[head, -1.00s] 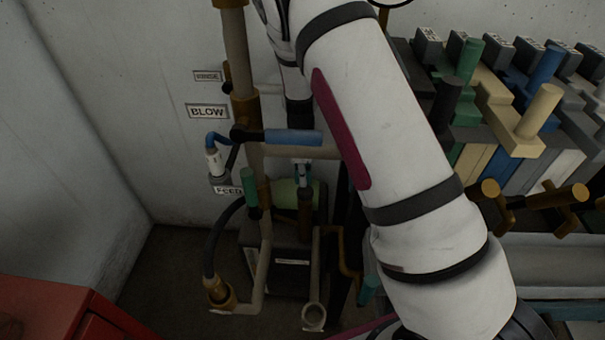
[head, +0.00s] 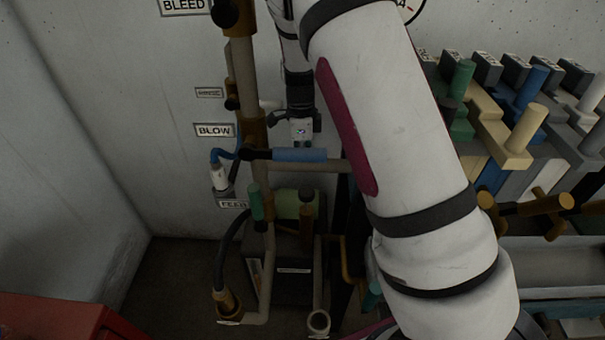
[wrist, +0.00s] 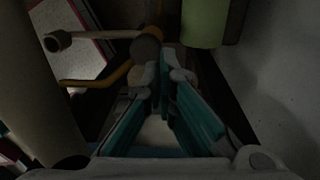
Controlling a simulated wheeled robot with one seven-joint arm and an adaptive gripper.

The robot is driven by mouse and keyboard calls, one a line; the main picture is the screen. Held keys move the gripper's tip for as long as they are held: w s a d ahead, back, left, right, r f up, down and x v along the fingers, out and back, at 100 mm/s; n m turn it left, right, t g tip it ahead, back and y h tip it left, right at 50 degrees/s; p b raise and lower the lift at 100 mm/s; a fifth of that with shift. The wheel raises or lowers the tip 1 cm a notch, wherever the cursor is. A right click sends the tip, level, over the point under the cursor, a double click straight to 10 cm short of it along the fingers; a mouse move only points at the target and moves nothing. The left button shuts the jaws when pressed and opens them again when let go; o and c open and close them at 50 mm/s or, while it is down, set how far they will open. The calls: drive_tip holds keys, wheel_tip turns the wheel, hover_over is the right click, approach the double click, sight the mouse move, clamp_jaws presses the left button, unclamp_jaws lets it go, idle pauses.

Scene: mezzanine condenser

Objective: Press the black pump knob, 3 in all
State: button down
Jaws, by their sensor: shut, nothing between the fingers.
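The black pump knob (head: 306,197) tops a brown post beside a green cylinder, over a dark labelled box low by the wall. In the wrist view it is a dark round disc (wrist: 146,46) just beyond my fingertips. My gripper (head: 302,133) points down above the knob, with a gap between them in the head view. Its fingers are hidden there behind a blue handle. In the wrist view my gripper (wrist: 164,72) shows its teal fingers shut and empty.
The blue handle (head: 300,154) crosses a pipe in front of my gripper. A green-handled lever (head: 255,202) stands left of the post. An open pipe end (head: 318,321) is below. Several coloured levers (head: 520,135) fill the right. A red cabinet (head: 50,318) is at lower left.

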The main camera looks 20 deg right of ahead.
drive_tip(key=shift+w+r, duration=0.15)
drive_tip(key=shift+r, duration=1.5)
idle(1.1)
drive_tip(key=s+r+n, duration=0.1)
drive_tip(key=s+r, duration=0.1)
drive_tip(key=r, duration=0.1)
drive_tip(key=s+a+r+n+p, duration=0.1)
drive_tip(key=s+r+n, duration=0.1)
drive_tip(key=r, duration=0.2)
drive_tip(key=s+r+n+t+y, duration=0.1)
drive_tip(key=s+r+n, duration=0.1)
drive_tip(key=r, duration=0.1)
drive_tip(key=shift+s+a+r, duration=0.15)
drive_tip(key=shift+s+r, duration=0.1)
drive_tip(key=shift+r, duration=0.05)
drive_tip(key=s+r+n+t+p, duration=0.1)
drive_tip(key=s+r+n, duration=0.3)
drive_tip(key=s, duration=0.5)
drive_tip(key=s+r+n+t+p, duration=0.1)
drive_tip(key=s+r+n, duration=0.4)
drive_tip(key=s+n, duration=0.2)
drive_tip(key=s+a+r+n+t+h+p, duration=0.1)
drive_tip(key=s+r+n, duration=0.3)
drive_tip(key=s, duration=0.7)
drive_tip(key=n+t, duration=0.1)
drive_tip(key=n, duration=0.1)
drive_tip(key=shift+s+r+n+p, duration=0.3)
drive_tip(key=shift+s+r, duration=0.05)
drive_tip(key=shift+r, duration=0.05)
drive_tip(key=shift+a, duration=0.15)
